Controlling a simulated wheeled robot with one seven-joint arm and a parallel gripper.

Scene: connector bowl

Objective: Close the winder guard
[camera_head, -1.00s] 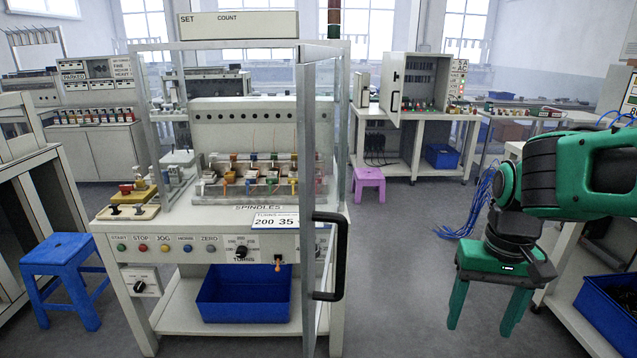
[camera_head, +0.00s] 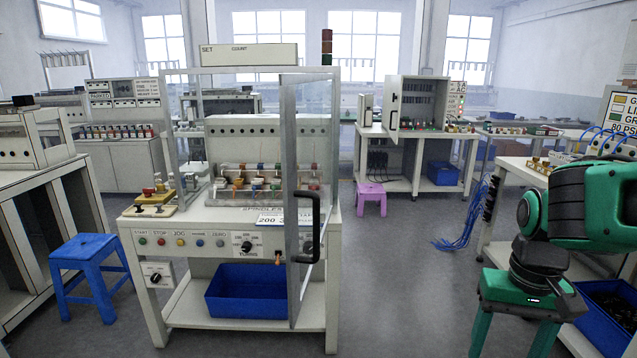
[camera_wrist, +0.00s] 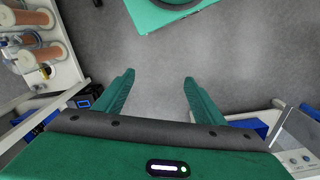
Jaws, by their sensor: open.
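The winder guard (camera_head: 290,200) is a clear panel in a grey metal frame on the winder (camera_head: 180,232). It stands swung out toward me at the winder's right front, so the front is open. Its black handle (camera_head: 316,228) is on the panel's near edge. My gripper (camera_head: 510,345) is at the lower right, well right of the handle and apart from it; its fingertips are cut off by the lower edge. In the wrist view my gripper (camera_wrist: 160,85) has its two green fingers wide apart with only bare floor between them.
A blue stool (camera_head: 85,265) stands left of the winder, and a purple stool (camera_head: 371,195) behind it to the right. A blue bin (camera_head: 245,293) sits on the winder's lower shelf. A bench stands at right beside my arm. Floor between winder and arm is clear.

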